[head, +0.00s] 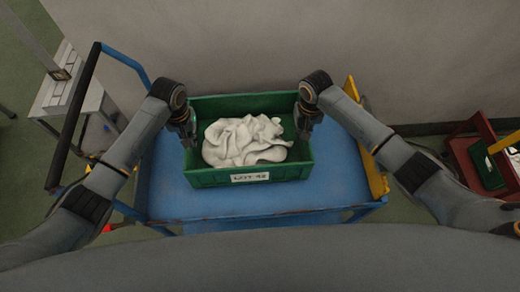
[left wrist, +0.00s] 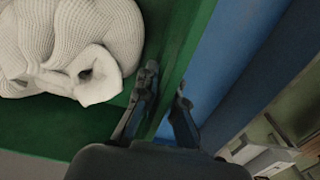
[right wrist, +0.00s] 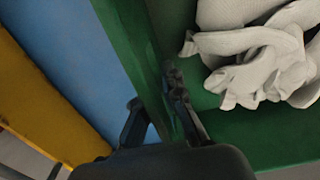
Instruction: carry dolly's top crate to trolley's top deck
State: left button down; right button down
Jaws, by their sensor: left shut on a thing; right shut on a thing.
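My left gripper (head: 190,138) is shut on the crate's left wall, with one finger inside and one outside, as the left wrist view (left wrist: 162,98) shows. My right gripper (head: 303,132) is shut on the crate's right wall in the same way, seen in the right wrist view (right wrist: 157,105). The crate looks level.
The trolley has a black and blue handle (head: 75,115) at left and a yellow panel (head: 369,158) at right. A grey wall (head: 240,45) stands close behind. A red frame with a green crate (head: 487,165) is at far right. A pale table (head: 68,92) stands at left.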

pick_arm(q)
jog(key=c, duration=1.5)
grip_release()
pick_arm(e)
jog(key=c, duration=1.5)
grip_release()
pick_arm(q)
jog(key=shift+o, duration=0.2)
pick_arm(e)
jog(key=shift+o, duration=0.2)
pick_arm(q)
notch_tip(320, 180, up, 12)
jog(key=shift+f, duration=0.1)
pick_arm(e)
notch_tip(320, 180, up, 12)
jog(key=shift+f, duration=0.1)
